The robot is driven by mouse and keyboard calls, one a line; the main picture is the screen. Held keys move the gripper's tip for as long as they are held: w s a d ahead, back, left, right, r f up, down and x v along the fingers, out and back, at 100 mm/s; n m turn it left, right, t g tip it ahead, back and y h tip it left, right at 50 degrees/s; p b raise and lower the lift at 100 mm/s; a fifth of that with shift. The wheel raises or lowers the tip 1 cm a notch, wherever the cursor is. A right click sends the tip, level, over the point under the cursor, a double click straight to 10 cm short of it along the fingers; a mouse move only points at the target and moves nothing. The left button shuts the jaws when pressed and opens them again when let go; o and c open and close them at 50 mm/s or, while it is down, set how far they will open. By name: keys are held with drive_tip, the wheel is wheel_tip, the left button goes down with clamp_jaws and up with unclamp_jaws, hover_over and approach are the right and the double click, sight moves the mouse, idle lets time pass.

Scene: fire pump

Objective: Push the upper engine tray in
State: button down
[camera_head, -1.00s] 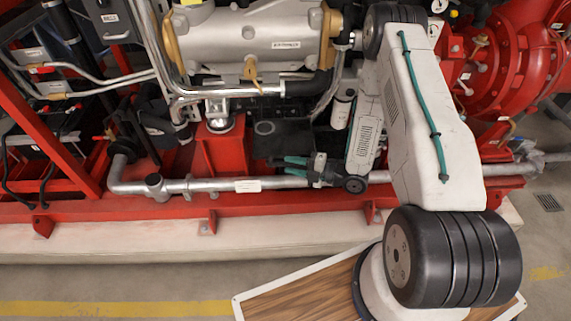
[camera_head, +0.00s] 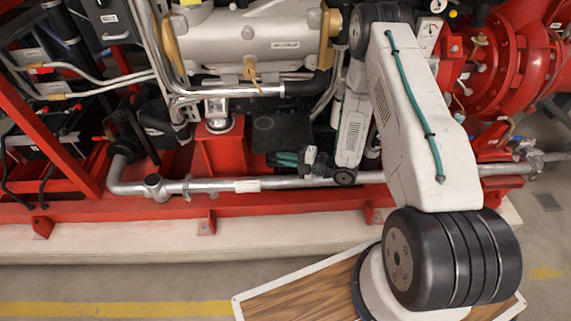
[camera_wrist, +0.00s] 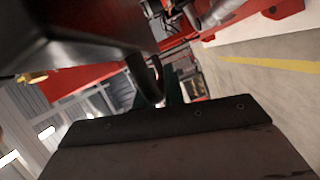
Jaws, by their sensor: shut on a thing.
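The upper engine tray (camera_head: 283,130) is a dark, flat tray with a round mark on top. It sits in the engine below the silver block in the head view. My gripper (camera_head: 275,159) has teal fingers and reaches in from the right at the tray's front edge. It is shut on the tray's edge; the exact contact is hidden. In the wrist view the teal fingers (camera_wrist: 174,94) are partly hidden behind a dark plate in the foreground.
A silver pipe (camera_head: 235,184) runs across the front just below my gripper. A red bracket (camera_head: 222,155) stands left of the tray. The red base rail (camera_head: 290,205) lies along the front. A red pump (camera_head: 500,55) is at the right.

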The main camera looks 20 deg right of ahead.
sight(304, 142)
drive_tip(key=w+d, duration=0.1)
drive_tip(key=w, duration=0.2)
drive_tip(key=w+d, duration=0.1)
drive_tip(key=w, duration=0.2)
drive_tip(key=w+d, duration=0.1)
drive_tip(key=w, duration=0.1)
drive_tip(key=shift+w, duration=0.4)
drive_tip(key=c, duration=1.5)
unclamp_jaws()
drive_tip(key=shift+w, duration=0.1)
drive_tip(key=shift+a, duration=0.1)
drive_tip(key=v, duration=0.7)
drive_tip(key=shift+s+d, duration=0.25)
drive_tip(key=shift+d, duration=0.1)
